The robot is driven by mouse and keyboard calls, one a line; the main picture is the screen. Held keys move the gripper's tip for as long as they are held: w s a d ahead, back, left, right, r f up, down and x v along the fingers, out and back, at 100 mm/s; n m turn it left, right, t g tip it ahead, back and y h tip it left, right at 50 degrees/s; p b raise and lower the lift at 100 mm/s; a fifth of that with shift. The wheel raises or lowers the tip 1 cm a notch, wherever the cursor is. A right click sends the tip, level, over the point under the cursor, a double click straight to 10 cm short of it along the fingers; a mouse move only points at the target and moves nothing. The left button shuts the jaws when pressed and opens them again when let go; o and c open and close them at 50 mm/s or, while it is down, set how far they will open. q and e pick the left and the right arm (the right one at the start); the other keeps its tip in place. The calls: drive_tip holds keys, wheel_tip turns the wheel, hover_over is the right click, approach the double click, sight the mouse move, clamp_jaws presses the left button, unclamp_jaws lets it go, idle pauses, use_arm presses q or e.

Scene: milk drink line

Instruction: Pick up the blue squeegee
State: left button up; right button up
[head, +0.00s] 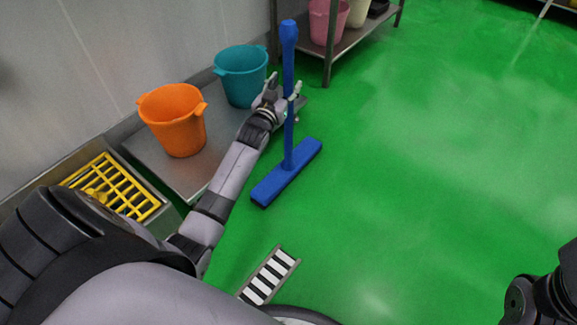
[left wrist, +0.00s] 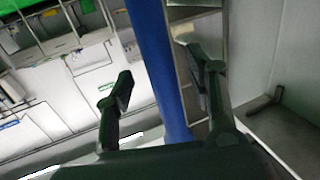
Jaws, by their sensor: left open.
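The blue squeegee (head: 287,171) stands upright on the green floor, its wide head down and its long handle up. My left gripper (head: 284,90) is open at the upper part of the handle. In the left wrist view, the blue squeegee's handle (left wrist: 158,70) runs between the two spread fingers of my left gripper (left wrist: 160,75), with a gap beside the left finger. Whether the right finger touches the handle I cannot tell. Part of my right arm shows at the lower right of the head view, but its gripper does not.
An orange bucket (head: 174,122) and a teal bucket (head: 240,76) stand on a metal bench (head: 180,172) along the wall. A yellow grate (head: 121,187) lies nearer me. A metal rack (head: 328,62) with a pink bucket (head: 322,20) stands behind the squeegee. The floor to the right is clear.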

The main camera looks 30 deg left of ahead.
sight(286, 84)
use_arm(q)
drive_tip(key=shift+w+a+f+b, duration=0.15)
drive_tip(key=shift+w+b, duration=0.15)
drive_tip(key=shift+w, duration=0.25)
drive_tip(key=shift+w+a+f+b, duration=0.15)
drive_tip(key=shift+w+b, duration=0.15)
drive_tip(key=shift+w, duration=0.25)
drive_tip(key=shift+w+a+r, duration=0.1)
drive_tip(key=shift+w+r, duration=0.05)
drive_tip(key=shift+w, duration=0.35)
drive_tip(key=shift+c, duration=0.2)
clamp_jaws()
drive_tip(key=shift+r, duration=0.2)
